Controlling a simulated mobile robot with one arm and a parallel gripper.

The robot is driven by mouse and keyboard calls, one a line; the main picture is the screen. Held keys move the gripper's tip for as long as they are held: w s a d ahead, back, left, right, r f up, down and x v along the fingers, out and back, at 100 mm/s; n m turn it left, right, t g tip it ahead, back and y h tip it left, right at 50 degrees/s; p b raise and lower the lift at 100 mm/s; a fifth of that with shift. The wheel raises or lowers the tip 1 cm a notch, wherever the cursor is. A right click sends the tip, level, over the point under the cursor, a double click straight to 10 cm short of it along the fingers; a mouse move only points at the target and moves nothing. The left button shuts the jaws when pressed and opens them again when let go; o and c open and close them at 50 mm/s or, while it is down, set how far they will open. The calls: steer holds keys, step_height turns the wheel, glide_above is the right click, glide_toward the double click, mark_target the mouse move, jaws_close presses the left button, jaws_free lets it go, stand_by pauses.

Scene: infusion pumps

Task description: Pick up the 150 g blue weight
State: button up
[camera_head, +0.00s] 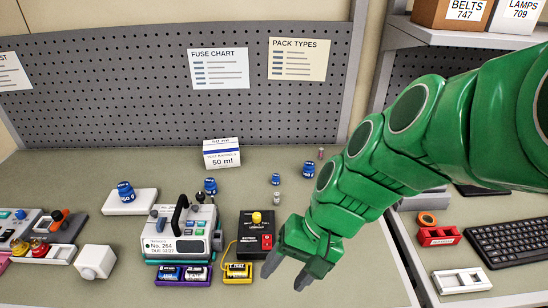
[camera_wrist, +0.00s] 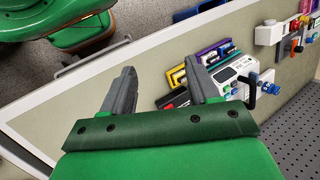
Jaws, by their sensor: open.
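Several blue cylindrical weights stand on the bench in the head view; their gram markings are too small to read, so I cannot tell which is the 150 g one. One blue weight (camera_head: 125,191) sits on a white scale (camera_head: 130,203) at the left. Another blue weight (camera_head: 210,186) stands behind the pump. A small blue weight (camera_head: 276,179) and a larger blue weight (camera_head: 309,168) stand further right, towards the back. My gripper (camera_head: 285,274) is open and empty near the bench's front right, apart from all the weights. It also shows in the wrist view (camera_wrist: 160,68).
An infusion pump (camera_head: 181,236) with a black handle stands mid-bench, battery trays in front. A black tester box (camera_head: 255,234) lies between it and my gripper. A small metal weight (camera_head: 277,198) and a 50 ml box (camera_head: 221,154) stand behind. Pegboard (camera_head: 130,90) closes the back.

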steer(key=w+a+r+m+t+y, duration=0.2)
steer(key=w+a+m+y, duration=0.25)
steer(key=w+a, duration=0.35)
steer(key=w+d+m+t+y, duration=0.1)
steer(key=w+m+t+y, duration=0.4)
steer(key=w, duration=0.9)
steer(key=w+d+f+m+t+h, duration=0.35)
steer(key=w+d+m, duration=0.25)
steer(key=w+m, duration=0.3)
steer(key=m+t+h, duration=0.1)
steer(key=m+h, duration=0.1)
steer(key=m, duration=0.6)
glide_toward(278, 178)
steer(key=shift+s+d+r, duration=0.2)
steer(key=shift+s+r, duration=0.15)
steer(key=shift+s, duration=0.1)
steer(key=shift+s+d+r, duration=0.2)
steer(key=shift+s+r, duration=0.2)
steer(key=shift+s, duration=0.1)
steer(key=shift+w+f+h, duration=0.2)
steer(key=shift+f+h, duration=0.05)
steer(key=shift+h, duration=0.05)
steer(key=x, duration=0.3)
steer(key=shift+a+f, duration=0.15)
steer(key=shift+a, duration=0.05)
steer(key=shift+x, duration=1.45)
steer(key=shift+d+x, duration=0.2)
steer(key=shift+x, duration=2.55)
steer(key=shift+w, duration=0.1)
